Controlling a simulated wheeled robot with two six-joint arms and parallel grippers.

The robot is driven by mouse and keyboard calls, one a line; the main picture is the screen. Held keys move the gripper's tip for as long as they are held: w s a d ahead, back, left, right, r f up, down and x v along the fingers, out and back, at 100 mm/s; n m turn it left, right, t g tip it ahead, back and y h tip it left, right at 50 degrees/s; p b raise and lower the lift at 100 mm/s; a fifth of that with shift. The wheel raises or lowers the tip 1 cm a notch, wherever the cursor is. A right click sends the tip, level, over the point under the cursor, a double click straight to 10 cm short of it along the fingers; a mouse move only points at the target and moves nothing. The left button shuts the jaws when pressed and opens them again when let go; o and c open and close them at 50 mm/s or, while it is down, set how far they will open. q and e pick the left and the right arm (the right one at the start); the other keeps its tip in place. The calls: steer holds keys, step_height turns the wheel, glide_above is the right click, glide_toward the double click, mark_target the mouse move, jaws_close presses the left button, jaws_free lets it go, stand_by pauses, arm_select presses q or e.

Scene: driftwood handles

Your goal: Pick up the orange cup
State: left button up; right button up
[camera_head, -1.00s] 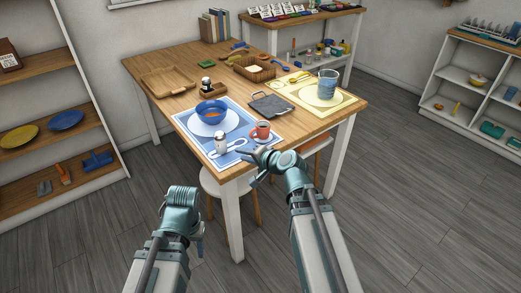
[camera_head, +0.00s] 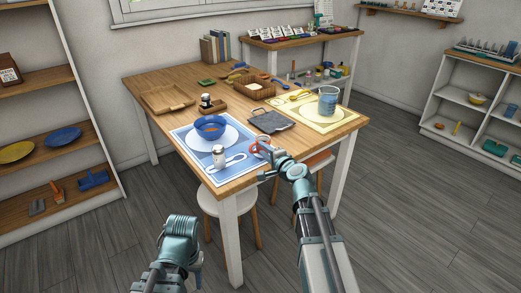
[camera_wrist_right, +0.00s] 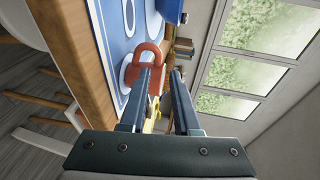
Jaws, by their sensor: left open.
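The orange cup (camera_head: 261,143) stands at the near right of the blue placemat (camera_head: 192,145), partly hidden behind my right gripper (camera_head: 264,156). In the right wrist view the cup (camera_wrist_right: 134,75) lies just beyond the fingertips, its lower part covered by one finger. My right gripper (camera_wrist_right: 167,72) has its two fingers apart with a visible gap between them; I cannot tell if a finger touches the cup. My left gripper (camera_head: 196,262) hangs low in front of the table, away from the cup, its fingertips barely visible.
A glass (camera_head: 328,101) stands on the yellow placemat (camera_head: 340,115). A stool (camera_head: 216,205) is under the table's front edge.

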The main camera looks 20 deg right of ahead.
mark_target(255, 144)
steer(key=x, duration=0.2)
steer(key=shift+w+f, duration=0.1)
steer(key=shift+w, duration=0.15)
steer(key=shift+b+x, duration=0.8)
steer(key=shift+x, duration=1.8)
steer(key=shift+s+a+f, duration=0.1)
steer(key=shift+a+f, duration=0.05)
steer(key=shift+f, duration=0.05)
steer(key=shift+c, duration=0.2)
jaws_close()
